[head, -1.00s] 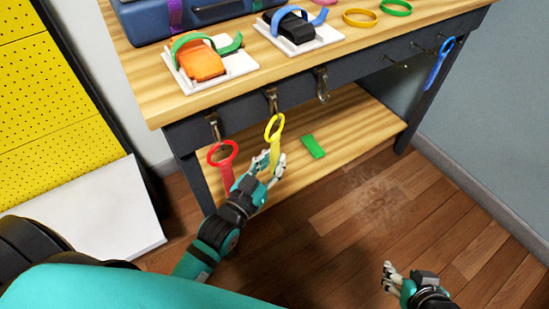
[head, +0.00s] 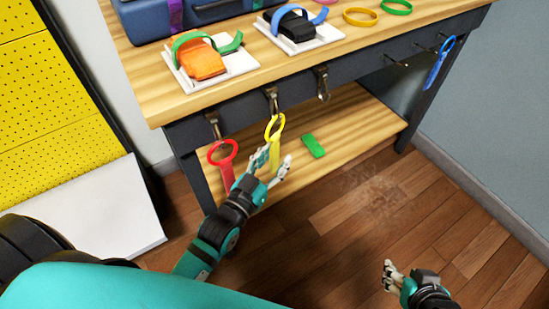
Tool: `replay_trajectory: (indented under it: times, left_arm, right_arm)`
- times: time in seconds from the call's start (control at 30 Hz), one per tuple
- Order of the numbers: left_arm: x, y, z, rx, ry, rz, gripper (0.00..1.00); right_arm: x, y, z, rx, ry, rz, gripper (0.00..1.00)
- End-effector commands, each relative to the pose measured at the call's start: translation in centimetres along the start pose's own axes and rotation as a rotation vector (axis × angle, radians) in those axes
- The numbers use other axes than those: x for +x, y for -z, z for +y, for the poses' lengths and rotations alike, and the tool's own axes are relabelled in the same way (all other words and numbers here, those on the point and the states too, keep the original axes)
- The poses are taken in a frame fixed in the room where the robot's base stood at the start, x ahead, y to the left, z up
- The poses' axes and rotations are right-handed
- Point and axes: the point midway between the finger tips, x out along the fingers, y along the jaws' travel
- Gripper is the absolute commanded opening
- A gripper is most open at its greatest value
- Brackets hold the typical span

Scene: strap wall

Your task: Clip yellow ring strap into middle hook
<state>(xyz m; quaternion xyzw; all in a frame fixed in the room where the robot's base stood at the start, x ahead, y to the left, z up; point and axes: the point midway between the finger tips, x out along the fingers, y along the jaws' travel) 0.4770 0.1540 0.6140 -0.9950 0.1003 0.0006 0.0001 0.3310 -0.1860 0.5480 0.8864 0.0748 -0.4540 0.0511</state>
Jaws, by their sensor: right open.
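The yellow ring strap (head: 274,130) hangs at the middle hook (head: 272,100) on the table's front edge. Its ring top meets the lower end of the hook; at this size I cannot tell whether it is inside the clip. My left gripper (head: 273,165) is just below the ring, at the strap's lower part, with its fingers spread on both sides of it. The fingers hide part of the strap's tail. My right gripper (head: 389,276) is open and empty, low at the right, far from the strap.
A red ring strap (head: 224,160) hangs under the left hook (head: 213,124). The right hook (head: 322,84) is bare. A blue strap (head: 438,62) hangs at the far right. A green piece (head: 313,146) lies on the lower shelf (head: 360,125). Open floor lies in front.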

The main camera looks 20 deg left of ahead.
Motion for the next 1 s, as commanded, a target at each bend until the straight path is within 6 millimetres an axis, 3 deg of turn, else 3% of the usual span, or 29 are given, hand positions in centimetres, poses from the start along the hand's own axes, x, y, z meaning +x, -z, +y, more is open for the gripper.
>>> replay_trajectory:
  times: [0.17, 0.6, 1.0]
  left_arm:
    - [-1.2, -0.1, 0.0, 0.000, 0.000, -0.002, 0.38]
    - [-7.3, -0.1, 0.0, 0.000, 0.000, -0.001, 0.38]
    - [-8.0, 0.0, 0.0, 0.000, 0.000, 0.001, 0.38]
  right_arm:
    - [0.0, 0.0, 0.0, -0.003, 0.000, 0.000, 0.45]
    - [0.0, -0.1, 0.0, -0.003, -0.001, -0.002, 0.45]
    - [0.0, -0.1, 0.0, -0.003, -0.001, -0.002, 0.45]
